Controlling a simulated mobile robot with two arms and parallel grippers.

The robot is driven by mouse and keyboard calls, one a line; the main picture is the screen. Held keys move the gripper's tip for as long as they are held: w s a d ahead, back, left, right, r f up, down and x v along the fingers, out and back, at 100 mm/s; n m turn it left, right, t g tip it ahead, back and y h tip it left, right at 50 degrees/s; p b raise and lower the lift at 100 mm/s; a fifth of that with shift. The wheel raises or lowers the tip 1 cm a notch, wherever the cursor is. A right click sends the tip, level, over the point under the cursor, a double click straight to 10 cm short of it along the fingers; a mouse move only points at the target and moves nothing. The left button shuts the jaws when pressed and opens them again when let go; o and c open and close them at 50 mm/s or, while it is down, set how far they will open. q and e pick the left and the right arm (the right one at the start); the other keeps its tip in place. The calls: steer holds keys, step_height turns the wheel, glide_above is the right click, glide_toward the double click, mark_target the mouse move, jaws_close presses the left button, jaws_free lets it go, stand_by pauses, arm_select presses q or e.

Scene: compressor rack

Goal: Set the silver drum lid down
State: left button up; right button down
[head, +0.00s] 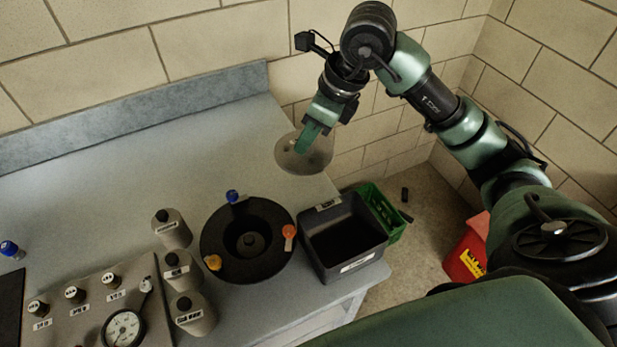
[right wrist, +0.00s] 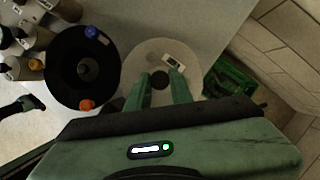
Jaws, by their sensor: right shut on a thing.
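The silver drum lid (head: 318,160) is a thin round disc held in the air above the back right end of the bench, near the wall. My right gripper (head: 302,146) is shut on it from above. In the right wrist view the lid (right wrist: 140,62) shows a dark centre knob (right wrist: 160,80) between my fingers and a small label. The round black drum (head: 222,250) stands on the bench, open at the top, with blue, orange and yellow clamps on its rim. The lid is apart from it.
A black bin (head: 342,272) stands right of the drum at the bench edge. Several grey canisters (head: 172,232) stand to its left, beside a gauge panel (head: 90,282). A green crate (head: 382,212) and red container (head: 466,255) are beyond the bench. The back of the bench (head: 190,150) is clear.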

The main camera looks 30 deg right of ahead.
step_height(320, 180, down, 9)
steer(key=shift+p, duration=0.35)
step_height(320, 180, down, 3)
steer(key=shift+f, duration=0.35)
steer(key=shift+f, duration=0.2)
steer(key=c, duration=1.3)
jaws_free()
steer(key=shift+o, duration=0.2)
